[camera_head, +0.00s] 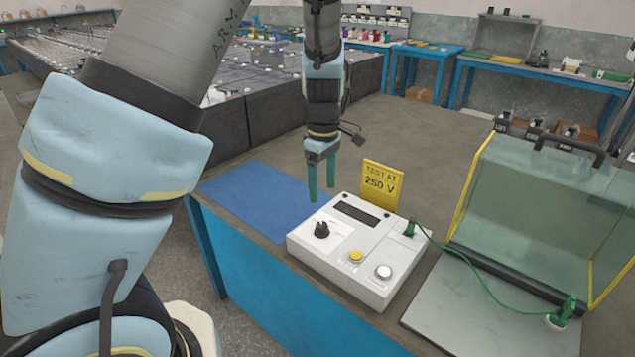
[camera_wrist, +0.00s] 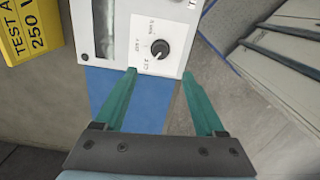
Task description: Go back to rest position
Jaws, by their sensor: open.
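My gripper (camera_head: 321,178) hangs pointing down above the blue bench, near the back left corner of a white tester box. Its two green fingers are apart with nothing between them, and the wrist view also shows the empty gripper (camera_wrist: 160,85). The white tester (camera_head: 352,268) has a dark display, a black knob (camera_head: 322,230), a yellow button (camera_head: 356,257) and a pale round button (camera_head: 384,272). In the wrist view the knob (camera_wrist: 159,50) is just beyond the fingertips. The gripper appears apart from the tester.
A yellow sign (camera_head: 381,184) reading "TEST AT 250 V" stands behind the tester. A blue mat (camera_head: 262,198) lies to the left. A green cable (camera_head: 465,262) runs right, beside a clear yellow-edged cover (camera_head: 530,210). Dark battery rows (camera_head: 270,110) stand behind.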

